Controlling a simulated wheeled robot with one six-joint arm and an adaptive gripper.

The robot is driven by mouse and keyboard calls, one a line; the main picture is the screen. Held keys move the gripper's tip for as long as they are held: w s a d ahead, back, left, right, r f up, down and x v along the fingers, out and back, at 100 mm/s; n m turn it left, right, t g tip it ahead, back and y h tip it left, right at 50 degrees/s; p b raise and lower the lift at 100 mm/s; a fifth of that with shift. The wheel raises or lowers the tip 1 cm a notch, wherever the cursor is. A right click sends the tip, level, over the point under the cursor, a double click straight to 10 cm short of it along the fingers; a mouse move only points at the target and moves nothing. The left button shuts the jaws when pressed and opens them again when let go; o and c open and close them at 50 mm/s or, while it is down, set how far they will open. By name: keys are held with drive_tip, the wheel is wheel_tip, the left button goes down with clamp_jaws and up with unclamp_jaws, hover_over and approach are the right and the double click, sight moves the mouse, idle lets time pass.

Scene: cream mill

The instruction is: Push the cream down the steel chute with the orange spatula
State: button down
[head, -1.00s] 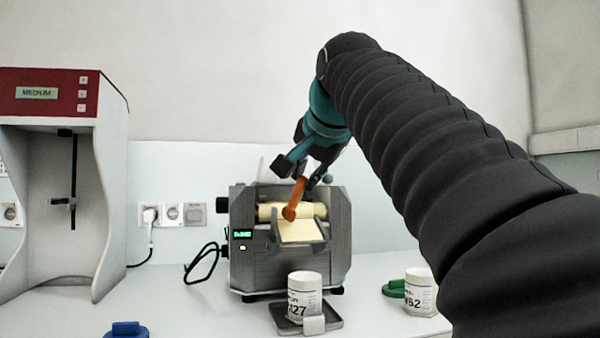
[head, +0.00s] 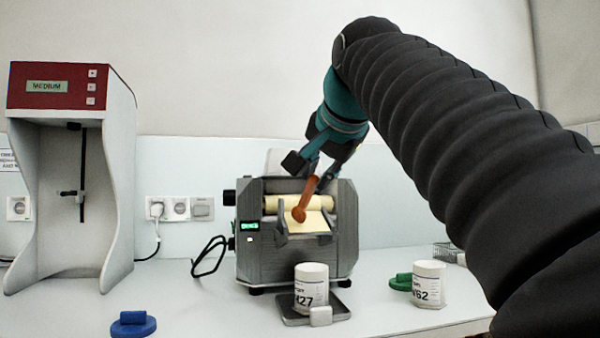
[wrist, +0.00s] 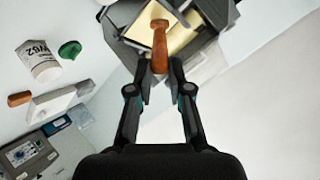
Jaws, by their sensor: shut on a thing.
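My gripper (head: 318,165) is shut on the orange spatula (head: 304,203), seen at the mill's front. In the wrist view the spatula (wrist: 159,45) points away from my gripper (wrist: 160,78), its broad end over the pale yellow cream. The cream (head: 309,221) lies on the steel chute (head: 283,222), below the cream-coated roller (head: 312,202) of the grey mill (head: 262,262). Whether the spatula's tip touches the cream is hard to tell. A white jar marked 27 (head: 311,283) stands upright on a dark tray (head: 341,308) in front of the mill, below the chute.
A second white jar (head: 428,280) and a green lid (head: 401,282) stand to the right. A blue lid (head: 133,324) lies at the front left. A red-topped mixer (head: 70,88) stands at the left. A black cable (head: 207,258) lies beside the mill.

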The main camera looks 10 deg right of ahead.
drive_tip(key=shift+w+r+p, duration=0.3)
drive_tip(key=shift+w+p, duration=0.3)
drive_tip(key=shift+w, duration=0.2)
drive_tip(key=shift+w+r+p, duration=0.3)
drive_tip(key=shift+w+p, duration=0.25)
drive_tip(key=shift+w, duration=0.25)
drive_tip(key=s+d+f+b, duration=0.2)
drive_tip(key=s+d, duration=0.2)
drive_tip(key=s, duration=0.1)
drive_tip(key=shift+s+f+b, duration=0.3)
drive_tip(key=shift+s+b, duration=0.05)
drive_tip(key=shift+b, duration=0.05)
idle(1.3)
drive_tip(key=shift+d, duration=0.1)
